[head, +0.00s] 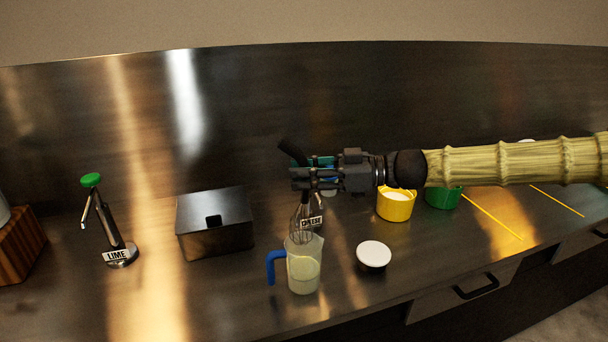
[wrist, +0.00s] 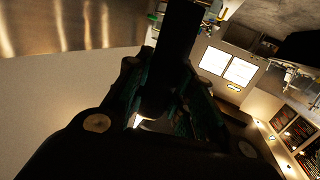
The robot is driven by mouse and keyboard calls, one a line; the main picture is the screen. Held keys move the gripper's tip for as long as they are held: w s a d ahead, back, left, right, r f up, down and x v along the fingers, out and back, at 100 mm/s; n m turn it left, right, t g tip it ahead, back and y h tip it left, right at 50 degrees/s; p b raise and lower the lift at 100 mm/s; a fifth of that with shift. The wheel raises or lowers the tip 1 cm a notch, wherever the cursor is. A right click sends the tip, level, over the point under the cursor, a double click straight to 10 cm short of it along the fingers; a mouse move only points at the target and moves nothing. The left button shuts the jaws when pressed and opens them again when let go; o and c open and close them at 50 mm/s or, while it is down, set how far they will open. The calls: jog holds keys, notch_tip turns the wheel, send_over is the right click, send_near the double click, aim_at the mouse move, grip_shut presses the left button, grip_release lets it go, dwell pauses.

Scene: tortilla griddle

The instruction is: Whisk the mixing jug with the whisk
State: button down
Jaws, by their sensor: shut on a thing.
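The mixing jug (head: 303,272) is clear with a blue handle on its left. It stands upright on the counter and holds a pale yellow-green liquid. My gripper (head: 302,178) is above the jug, shut on the whisk (head: 301,222). The whisk's dark handle sticks up above the fingers and its wire loops hang down at the jug's mouth. I cannot tell how far the wires reach into the jug. In the wrist view the gripper's fingers close around the dark handle (wrist: 179,40); the wires are hidden there.
A white-topped round container (head: 374,255) stands right of the jug. A dark metal box (head: 215,225) and a lime press (head: 110,235) stand left. A yellow tub (head: 396,206) and a green tub (head: 443,197) stand behind right, under my arm.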

aim_at(310, 217)
jog(key=shift+w+d+f+b, duration=0.1)
jog(key=shift+d+f+b, duration=0.1)
jog(key=shift+f+b, duration=1.8)
jog(key=shift+w+d+f+b, duration=0.1)
jog(key=shift+d+f+b, duration=0.05)
jog(key=shift+f+b, duration=1.75)
jog(key=shift+d+f+b, duration=0.2)
jog(key=shift+f+b, duration=1.4)
jog(key=shift+b, duration=0.75)
jog(key=shift+a+f+b, duration=0.15)
jog(key=shift+b, duration=0.7)
jog(key=shift+s+b, duration=0.25)
jog(key=shift+b, duration=0.6)
jog(key=shift+d+b, duration=0.3)
jog(key=shift+b, duration=0.3)
jog(key=shift+w+d+b, duration=0.15)
jog(key=shift+w+b, duration=0.2)
jog(key=shift+b, duration=0.75)
jog(key=shift+w+a+b, duration=0.15)
jog(key=shift+a+b, duration=0.05)
jog(key=shift+b, duration=0.65)
jog(key=shift+s+a+b, duration=0.2)
jog(key=shift+a+b, duration=0.1)
jog(key=shift+b, duration=0.8)
jog(key=shift+s+d+b, duration=0.15)
jog(key=shift+s+b, duration=0.1)
jog(key=shift+b, duration=0.6)
